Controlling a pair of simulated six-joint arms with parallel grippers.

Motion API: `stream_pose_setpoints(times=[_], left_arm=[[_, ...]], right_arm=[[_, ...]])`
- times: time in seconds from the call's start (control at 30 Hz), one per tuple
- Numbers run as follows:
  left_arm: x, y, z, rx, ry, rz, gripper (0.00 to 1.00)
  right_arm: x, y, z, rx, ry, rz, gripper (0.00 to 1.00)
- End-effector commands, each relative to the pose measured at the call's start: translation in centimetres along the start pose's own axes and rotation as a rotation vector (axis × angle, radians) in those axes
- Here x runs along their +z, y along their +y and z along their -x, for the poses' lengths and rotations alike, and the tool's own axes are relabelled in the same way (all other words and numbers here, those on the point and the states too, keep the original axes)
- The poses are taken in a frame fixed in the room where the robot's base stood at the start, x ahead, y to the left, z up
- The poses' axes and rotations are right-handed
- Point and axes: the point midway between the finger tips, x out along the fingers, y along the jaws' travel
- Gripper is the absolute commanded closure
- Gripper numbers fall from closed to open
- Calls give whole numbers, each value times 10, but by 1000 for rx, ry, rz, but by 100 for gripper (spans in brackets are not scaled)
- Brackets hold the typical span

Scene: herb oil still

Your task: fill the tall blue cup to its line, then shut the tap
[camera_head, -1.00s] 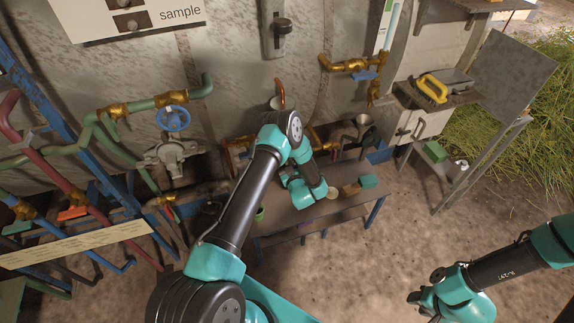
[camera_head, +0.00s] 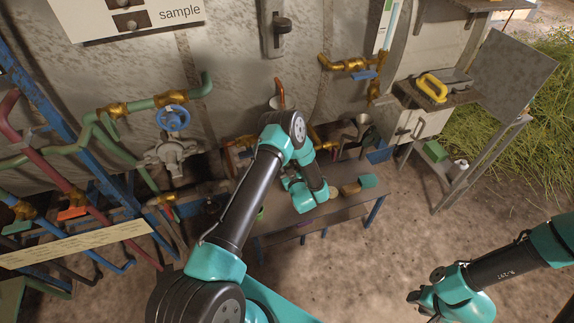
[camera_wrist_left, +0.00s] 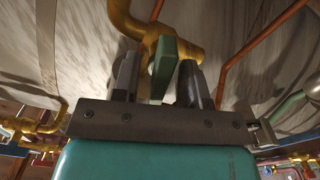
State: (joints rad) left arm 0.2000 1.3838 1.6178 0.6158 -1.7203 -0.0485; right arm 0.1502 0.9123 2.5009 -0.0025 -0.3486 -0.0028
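In the left wrist view a green tap handle (camera_wrist_left: 165,62) hangs under a brass pipe (camera_wrist_left: 185,45). My left gripper (camera_wrist_left: 158,72) has its two dark fingers on either side of this handle, with a gap at the left finger, so it looks open around it. In the head view my left arm covers that gripper and much of the bench. I cannot make out the tall blue cup or its line in either view. My right gripper (camera_head: 418,300) is low at the right, over bare ground, with nothing seen in it; its fingers are too small to judge.
A low bench (camera_head: 340,207) carries a teal block (camera_head: 368,180), a tan piece (camera_head: 350,188) and a small green container (camera_head: 260,214). A funnel (camera_head: 361,122) is behind it. A blue handwheel valve (camera_head: 173,118) and pipes fill the left.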

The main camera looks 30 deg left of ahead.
Motion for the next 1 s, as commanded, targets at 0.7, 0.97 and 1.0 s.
stream_pose_setpoints(times=[0.7, 0.97, 1.0], left_arm=[[0, 1, 133, 4, -1, -3, 60], [0, 0, 154, 1, 0, -2, 60], [0, 0, 155, 1, 0, -1, 60]], right_arm=[[0, 0, 0, 0, 0, 0, 60], [0, 0, 0, 0, 0, 0, 60], [0, 0, 0, 0, 0, 0, 60]])
